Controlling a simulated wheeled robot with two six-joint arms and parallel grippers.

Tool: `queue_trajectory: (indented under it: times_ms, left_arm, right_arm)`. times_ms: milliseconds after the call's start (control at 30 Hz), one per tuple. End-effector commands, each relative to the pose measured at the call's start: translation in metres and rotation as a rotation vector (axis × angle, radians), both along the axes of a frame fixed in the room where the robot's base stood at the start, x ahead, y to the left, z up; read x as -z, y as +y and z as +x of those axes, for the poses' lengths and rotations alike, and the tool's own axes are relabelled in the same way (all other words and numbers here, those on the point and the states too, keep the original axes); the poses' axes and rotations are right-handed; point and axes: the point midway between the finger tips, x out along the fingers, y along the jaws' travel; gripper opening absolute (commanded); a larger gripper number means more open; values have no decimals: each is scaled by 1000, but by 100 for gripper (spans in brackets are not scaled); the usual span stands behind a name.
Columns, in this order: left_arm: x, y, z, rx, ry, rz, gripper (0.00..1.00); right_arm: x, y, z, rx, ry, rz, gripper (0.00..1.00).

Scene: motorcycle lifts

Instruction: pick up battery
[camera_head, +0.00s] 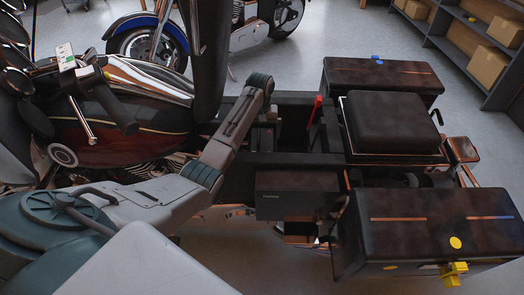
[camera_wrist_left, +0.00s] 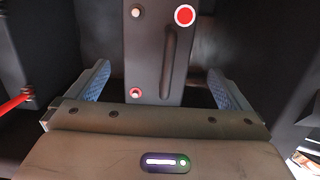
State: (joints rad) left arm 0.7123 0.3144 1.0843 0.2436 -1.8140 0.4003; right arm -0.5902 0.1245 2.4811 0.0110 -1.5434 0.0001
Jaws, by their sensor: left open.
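The battery (camera_wrist_left: 148,58) is a dark grey box with a moulded handle, a red round cap and small round terminals on its top. It fills the middle of the left wrist view. My left gripper (camera_wrist_left: 158,80) is open, with one blue-grey padded finger on each side of the battery and visible gaps between. In the head view my left gripper (camera_head: 269,120) is small and dark beyond the elbow, low over the frame bay, and its fingertips are hidden. I cannot pick out the battery there. My right gripper is not in view.
A red lever (camera_head: 315,110) stands right of the gripper and shows at the left wrist view's edge (camera_wrist_left: 14,103). Dark bay walls are close around the battery. A black seat (camera_head: 392,122) and brown saddlebags (camera_head: 430,225) lie right; the motorcycle tank (camera_head: 105,130) is left.

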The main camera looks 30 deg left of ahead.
Motion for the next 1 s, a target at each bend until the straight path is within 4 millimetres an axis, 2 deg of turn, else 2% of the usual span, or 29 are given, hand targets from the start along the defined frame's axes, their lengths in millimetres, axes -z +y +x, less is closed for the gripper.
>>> queue_trajectory:
  times_ms: [200,300,600,1000]
  left_arm:
    - [34,-2,6,-1,2,0,100]
    - [44,-1,6,-1,2,0,100]
    - [47,-1,6,0,0,0,98]
    - [47,-1,6,0,0,0,20]
  right_arm:
    - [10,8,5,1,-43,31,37]
    - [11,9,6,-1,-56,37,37]
    - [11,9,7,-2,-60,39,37]
    - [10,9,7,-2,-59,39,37]
